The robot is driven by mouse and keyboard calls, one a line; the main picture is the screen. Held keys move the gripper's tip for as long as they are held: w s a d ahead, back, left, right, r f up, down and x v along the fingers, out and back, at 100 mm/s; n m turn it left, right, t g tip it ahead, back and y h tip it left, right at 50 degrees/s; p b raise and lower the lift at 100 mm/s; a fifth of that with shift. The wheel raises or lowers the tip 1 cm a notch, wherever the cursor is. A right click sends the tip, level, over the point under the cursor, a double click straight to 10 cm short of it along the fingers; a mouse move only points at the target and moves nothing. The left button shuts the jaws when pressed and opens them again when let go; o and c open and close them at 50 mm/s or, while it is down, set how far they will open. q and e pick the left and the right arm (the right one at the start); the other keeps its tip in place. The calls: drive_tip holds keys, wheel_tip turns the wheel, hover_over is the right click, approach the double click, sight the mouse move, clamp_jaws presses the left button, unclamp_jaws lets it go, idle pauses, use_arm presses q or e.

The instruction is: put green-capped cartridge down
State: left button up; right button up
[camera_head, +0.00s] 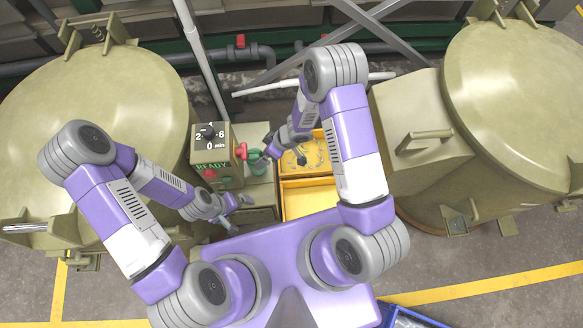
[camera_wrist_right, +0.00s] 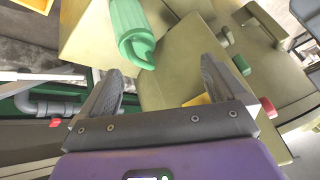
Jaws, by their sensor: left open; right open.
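The green-capped cartridge (camera_head: 257,165) stands on the beige surface beside the control box, its green top showing in the head view. A green, hooked cylindrical part, which looks like its cap (camera_wrist_right: 130,32), shows in the right wrist view, beyond the fingertips and nearer the left finger. My right gripper (camera_head: 270,146) is open, close to the cartridge on its right, with nothing between its fingers. Its two dark fingers (camera_wrist_right: 163,85) are spread wide in the wrist view. My left gripper (camera_head: 240,202) is open and empty, low in front of the control box.
The control box (camera_head: 211,158) has a dial, a READY display and a red knob (camera_head: 241,151) close to the cartridge. Yellow trays (camera_head: 309,184) lie to the right. Large beige barrels (camera_head: 95,130) (camera_head: 520,100) flank the space. A blue crate (camera_head: 405,318) is at lower right.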

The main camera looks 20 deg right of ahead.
drive_tip(key=s+d+f+m+h, duration=0.1)
drive_tip(key=s+d+m, duration=0.1)
drive_tip(key=s+m, duration=0.3)
drive_tip(key=s+d+f+m+g+h, duration=0.1)
drive_tip(key=s+d+m, duration=0.1)
drive_tip(key=s+m, duration=0.4)
drive_tip(key=s, duration=0.3)
drive_tip(key=shift+s+d, duration=0.35)
drive_tip(key=shift+d, duration=0.05)
drive_tip(key=shift+s+d+m, duration=0.1)
drive_tip(key=shift+s+m, duration=0.3)
drive_tip(key=c, duration=0.3)
drive_tip(key=n+t+y+b, duration=0.1)
drive_tip(key=n+b, duration=0.5)
drive_tip(key=n, duration=1)
approach(254, 151)
drive_tip(key=x, duration=0.5)
drive_tip(key=shift+s+d+f, duration=0.2)
drive_tip(key=shift+d+f, duration=0.05)
drive_tip(key=shift+f, duration=0.05)
drive_tip(key=shift+w+a+f+t, duration=0.15)
drive_tip(key=shift+w+t, duration=0.05)
drive_tip(key=shift+t, duration=0.1)
drive_tip(key=b+x, duration=0.1)
drive_tip(key=x, duration=0.2)
drive_tip(key=b+x, duration=0.2)
drive_tip(key=x, duration=0.2)
drive_tip(key=shift+s+a, duration=0.1)
drive_tip(key=shift+a, duration=0.2)
drive_tip(key=shift+r, duration=0.2)
